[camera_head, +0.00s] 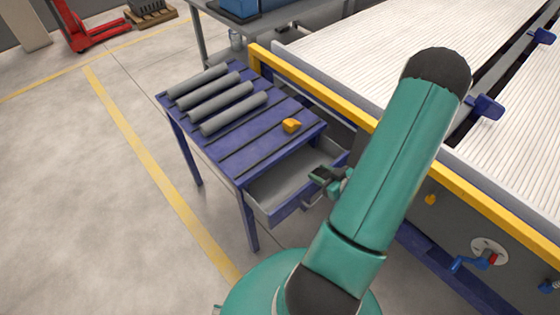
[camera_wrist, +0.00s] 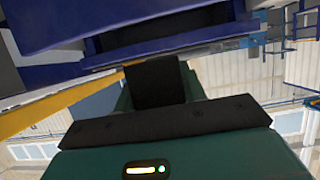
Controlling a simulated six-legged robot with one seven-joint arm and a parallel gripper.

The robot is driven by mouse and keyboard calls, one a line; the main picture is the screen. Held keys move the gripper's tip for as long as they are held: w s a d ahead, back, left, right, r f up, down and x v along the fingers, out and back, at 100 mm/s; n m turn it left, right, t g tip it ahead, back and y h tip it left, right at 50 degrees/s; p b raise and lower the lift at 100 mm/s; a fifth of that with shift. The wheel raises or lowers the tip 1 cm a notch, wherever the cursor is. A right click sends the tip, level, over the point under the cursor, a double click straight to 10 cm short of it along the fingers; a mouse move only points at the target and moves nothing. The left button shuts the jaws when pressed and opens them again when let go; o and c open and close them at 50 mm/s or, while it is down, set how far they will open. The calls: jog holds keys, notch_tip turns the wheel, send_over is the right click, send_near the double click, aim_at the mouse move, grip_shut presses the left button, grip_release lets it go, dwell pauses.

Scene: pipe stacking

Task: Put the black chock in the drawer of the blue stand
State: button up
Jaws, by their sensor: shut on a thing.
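The blue stand (camera_head: 262,137) is left of centre in the head view. Its drawer (camera_head: 275,190) is pulled open, and the visible part of its grey inside looks empty. My gripper (camera_head: 325,178) is by the drawer's front edge in the head view, partly behind my green arm. It is shut on a small dark piece (camera_head: 319,173), which looks like the black chock; its outline is hard to make out. In the wrist view a black block (camera_wrist: 155,80) is in front of the wrist; I cannot tell if it is chock or finger.
Several grey pipes (camera_head: 220,98) and a yellow chock (camera_head: 291,125) lie on the stand's top. A grey handle (camera_head: 312,201) sticks out from the drawer front. A large ribbed table with a yellow rail (camera_head: 350,113) stands close on the right.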

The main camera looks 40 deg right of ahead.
jog(key=shift+s+f+x, duration=0.15)
jog(key=shift+f+x, duration=0.15)
jog(key=shift+x, duration=2.35)
jog(key=shift+s+f+x, duration=0.1)
jog(key=shift+f+x, duration=0.25)
jog(key=shift+x, duration=2.3)
jog(key=shift+s+f+x, duration=0.15)
jog(key=shift+f+x, duration=0.15)
jog(key=shift+x, duration=2.35)
jog(key=shift+a+f, duration=0.15)
jog(key=shift+f, duration=0.3)
